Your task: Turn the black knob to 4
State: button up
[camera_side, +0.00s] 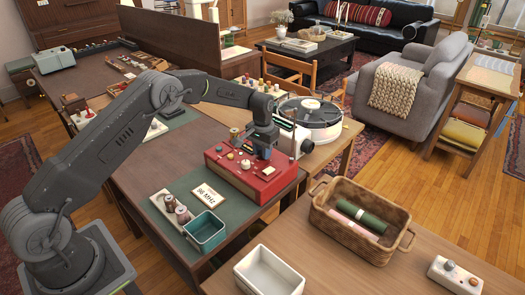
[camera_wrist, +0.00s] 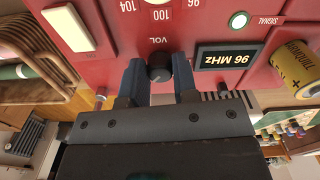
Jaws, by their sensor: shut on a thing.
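The black knob (camera_wrist: 159,66) sits under the label VOL on the front of a red panel (camera_wrist: 205,22) in the wrist view. The two blue fingers of my gripper (camera_wrist: 158,76) stand on either side of it and are shut on it. I cannot make out a pointer or a 4 around the knob. A small display (camera_wrist: 228,57) right of the knob reads 96 MHz, upside down. In the side view the red radio (camera_side: 236,180) stands on the table's green mat, with my gripper (camera_side: 264,152) at its right part. The knob is hidden there.
A card (camera_side: 208,194) with MHz lettering, a teal bin (camera_side: 205,231) and small spools (camera_side: 176,208) lie in front of the radio. A turntable (camera_side: 312,112) stands behind it. In the wrist view a yellow battery-like cylinder (camera_wrist: 297,68) is at the right.

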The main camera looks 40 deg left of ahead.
jog(key=m, duration=0.6)
jog(key=shift+r, duration=0.1)
jog(key=shift+m, duration=0.3)
dwell(0.3)
jog(key=o, duration=0.9)
jog(key=shift+o, duration=0.2)
notch_tip(320, 180, up, 14)
